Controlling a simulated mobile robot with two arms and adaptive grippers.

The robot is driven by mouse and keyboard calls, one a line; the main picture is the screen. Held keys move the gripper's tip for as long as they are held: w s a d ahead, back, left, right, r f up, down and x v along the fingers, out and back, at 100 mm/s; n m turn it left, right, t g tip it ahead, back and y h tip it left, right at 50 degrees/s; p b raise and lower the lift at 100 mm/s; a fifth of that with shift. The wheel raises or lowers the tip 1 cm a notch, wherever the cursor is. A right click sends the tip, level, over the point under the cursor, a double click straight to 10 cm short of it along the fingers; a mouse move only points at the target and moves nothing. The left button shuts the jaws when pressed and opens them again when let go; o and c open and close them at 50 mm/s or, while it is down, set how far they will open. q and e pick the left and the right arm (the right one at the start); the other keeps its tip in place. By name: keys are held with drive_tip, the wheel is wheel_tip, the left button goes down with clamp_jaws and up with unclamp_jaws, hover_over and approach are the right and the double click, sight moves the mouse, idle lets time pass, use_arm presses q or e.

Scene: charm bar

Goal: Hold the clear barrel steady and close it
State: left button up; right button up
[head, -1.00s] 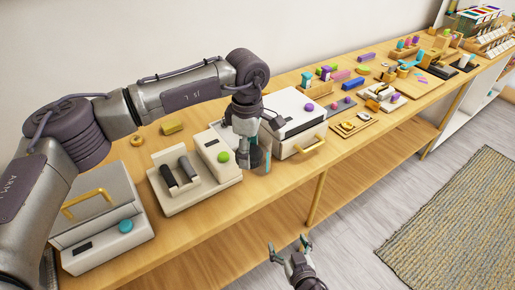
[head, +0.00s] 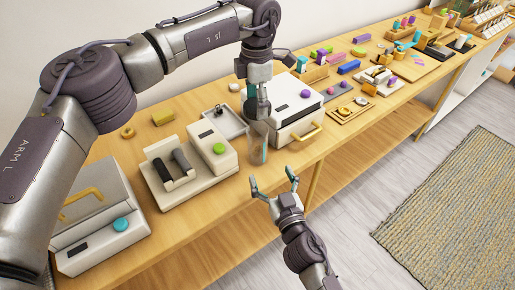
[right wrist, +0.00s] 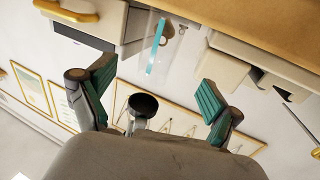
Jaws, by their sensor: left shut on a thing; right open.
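The clear barrel (head: 256,141) is a see-through cylinder with a teal strip, roughly upright at the bench's front edge in the head view. My left gripper (head: 259,112) is shut on it from above; its fingertips are partly hidden. In the right wrist view the barrel (right wrist: 148,50) appears tilted, beyond my fingers. My right gripper (head: 273,182) is open and empty, in front of the bench and just below the barrel. Its teal-padded fingers (right wrist: 155,97) are wide apart in the right wrist view, with the barrel not between them. I cannot tell whether the barrel's end is closed.
A white machine with a green button (head: 219,148) stands left of the barrel, and a white box with a gold handle (head: 305,133) stands right. Small coloured parts crowd the bench further right. The floor in front is free.

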drive_tip(key=x, duration=1)
drive_tip(key=shift+w+f, duration=0.1)
drive_tip(key=shift+w, duration=0.1)
clamp_jaws()
use_arm(q)
hover_over(257, 125)
drive_tip(key=s, duration=0.3)
drive_tip(key=shift+w+f, duration=0.15)
drive_tip(key=shift+f, duration=2.35)
drive_tip(key=shift+f, duration=0.9)
drive_tip(key=shift+f, duration=0.6)
